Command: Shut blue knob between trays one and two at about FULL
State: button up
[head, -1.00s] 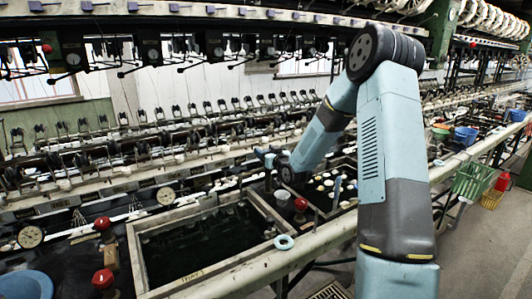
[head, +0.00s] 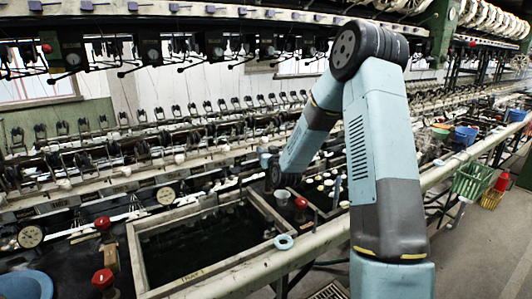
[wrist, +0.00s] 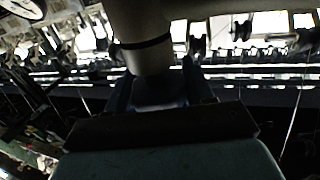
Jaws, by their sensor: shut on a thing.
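Tray one (head: 215,262), a wooden-rimmed basin of dark water labelled "TRAY 1", is in the middle of the head view. Tray two (head: 322,212), holding several pale round things, is right of it, partly behind my arm. In the wrist view my gripper's blue fingers (wrist: 160,90) are shut on a bluish-grey thing, probably the blue knob, below a thick grey cylinder (wrist: 145,45) with a dark band. The knob's mark and FULL cannot be read.
A red knob (head: 300,204) and a white cup (head: 282,197) stand between the trays. A pale blue ring (head: 284,242) lies on the front rim. More red knobs (head: 103,278) and a blue bowl (head: 25,285) are at left. Reeling machinery rises behind.

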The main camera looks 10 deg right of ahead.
jog(key=m+h, duration=0.1)
jog(key=h, duration=0.1)
jog(key=m+h, duration=0.2)
jog(key=h, duration=0.1)
jog(key=shift+m+g+h, duration=0.3)
jog(key=shift+s+d+m+g+h, duration=0.1)
jog(key=shift+m+g+h, duration=0.15)
jog(key=shift+m+h, duration=0.3)
jog(key=shift+w+d+m+g+h, duration=0.1)
jog(key=shift+d+m+g+h, duration=0.15)
jog(key=shift+h, duration=0.45)
jog(key=shift+s+m+g+h, duration=0.1)
jog(key=shift+m+g+h, duration=0.1)
jog(key=shift+m+h, duration=0.4)
jog(key=o, duration=1)
jog(key=shift+d, duration=0.1)
jog(key=shift+c, duration=0.2)
jog(key=v, duration=1.3)
jog(key=shift+s+a, duration=0.3)
jog(key=shift+f, duration=0.1)
